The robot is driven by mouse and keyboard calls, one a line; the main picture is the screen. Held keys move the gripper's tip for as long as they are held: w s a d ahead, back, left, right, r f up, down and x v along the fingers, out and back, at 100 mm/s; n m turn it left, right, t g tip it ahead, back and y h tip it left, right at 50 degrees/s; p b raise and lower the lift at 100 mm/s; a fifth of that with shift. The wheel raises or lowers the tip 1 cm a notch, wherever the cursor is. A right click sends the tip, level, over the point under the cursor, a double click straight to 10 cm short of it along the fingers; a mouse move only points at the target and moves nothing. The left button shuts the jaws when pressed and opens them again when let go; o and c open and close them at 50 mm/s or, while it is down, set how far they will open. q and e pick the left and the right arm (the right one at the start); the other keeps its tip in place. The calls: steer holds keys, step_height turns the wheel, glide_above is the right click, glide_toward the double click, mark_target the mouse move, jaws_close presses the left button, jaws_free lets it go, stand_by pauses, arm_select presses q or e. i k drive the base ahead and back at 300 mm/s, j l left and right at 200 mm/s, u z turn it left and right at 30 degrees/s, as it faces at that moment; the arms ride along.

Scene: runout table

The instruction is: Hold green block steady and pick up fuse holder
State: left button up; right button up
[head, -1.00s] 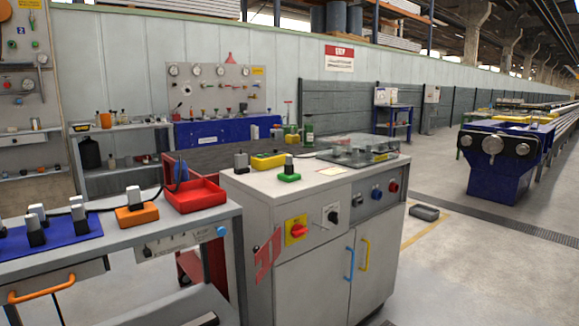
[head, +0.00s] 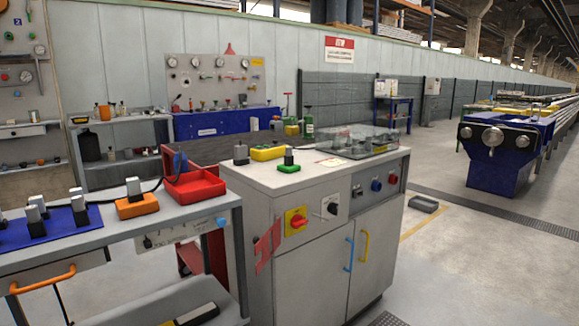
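A green block (head: 289,168) lies on the light top of the grey cabinet, near its front edge. A small black upright piece (head: 288,157) stands in it; it may be the fuse holder, but it is too small to be sure. A grey and black upright piece (head: 241,154) stands to its left, beside a yellow block (head: 268,153). On the left bench, an orange block (head: 136,206) holds a similar black piece with a pale top (head: 134,189). Neither of my grippers is in view.
The grey cabinet (head: 303,205) stands ahead. A red tray (head: 194,187) and a blue mat (head: 15,237) with several upright pieces are on the left bench. A clear-covered box (head: 358,142) sits at the cabinet top's back right. Open floor (head: 470,270) lies to the right.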

mark_target(288, 150)
steer(key=i+l+u, duration=0.2)
steer(key=u, duration=0.5)
steer(key=i+l+u, duration=0.15)
steer(key=l, duration=0.2)
steer(key=i+l+u, duration=0.2)
steer(key=l, duration=0.15)
steer(key=i+l+u, duration=0.15)
steer(key=l, duration=0.2)
steer(key=i+l, duration=0.1)
steer(key=l, duration=0.25)
steer(key=i+l+u, duration=0.1)
steer(key=l, duration=0.3)
steer(key=i+l, duration=0.1)
steer(key=l, duration=0.25)
